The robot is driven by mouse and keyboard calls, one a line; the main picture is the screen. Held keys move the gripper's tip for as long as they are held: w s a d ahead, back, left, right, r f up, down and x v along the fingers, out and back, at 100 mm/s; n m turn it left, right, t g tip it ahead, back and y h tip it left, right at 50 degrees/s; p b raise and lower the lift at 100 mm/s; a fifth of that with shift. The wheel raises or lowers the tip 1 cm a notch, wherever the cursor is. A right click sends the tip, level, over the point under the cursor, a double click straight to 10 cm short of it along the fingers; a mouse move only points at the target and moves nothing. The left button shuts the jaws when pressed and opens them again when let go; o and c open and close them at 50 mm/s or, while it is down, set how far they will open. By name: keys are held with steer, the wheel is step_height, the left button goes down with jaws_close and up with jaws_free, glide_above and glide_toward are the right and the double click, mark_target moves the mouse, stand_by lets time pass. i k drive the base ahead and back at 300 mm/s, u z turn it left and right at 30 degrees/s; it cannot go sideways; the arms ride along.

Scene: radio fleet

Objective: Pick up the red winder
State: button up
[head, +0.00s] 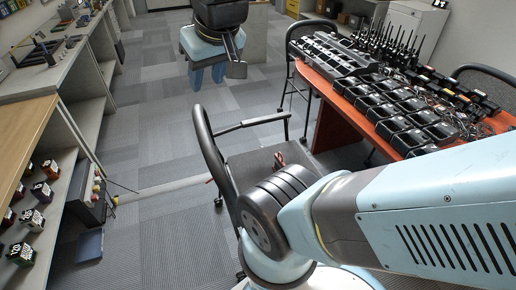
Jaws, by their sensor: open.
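A small red thing (280,159), which may be the red winder, shows on the dark seat of the chair just beyond my arm. It is too small for me to tell its shape, and my arm is close in front of it.
The chair's (247,122) armrest and backrest stand around the seat. A red-brown table (322,82) with radios and chargers is at the right. Benches (28,125) and shelves with small boxes line the left. The carpet (150,150) between is mostly clear.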

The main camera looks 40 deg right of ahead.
mark_target(279, 163)
steer(key=k, duration=0.5)
steer(key=z, duration=1.35)
steer(key=k, duration=0.95)
steer(key=u, duration=0.65)
steer(key=i, duration=1)
steer(key=u, duration=0.05)
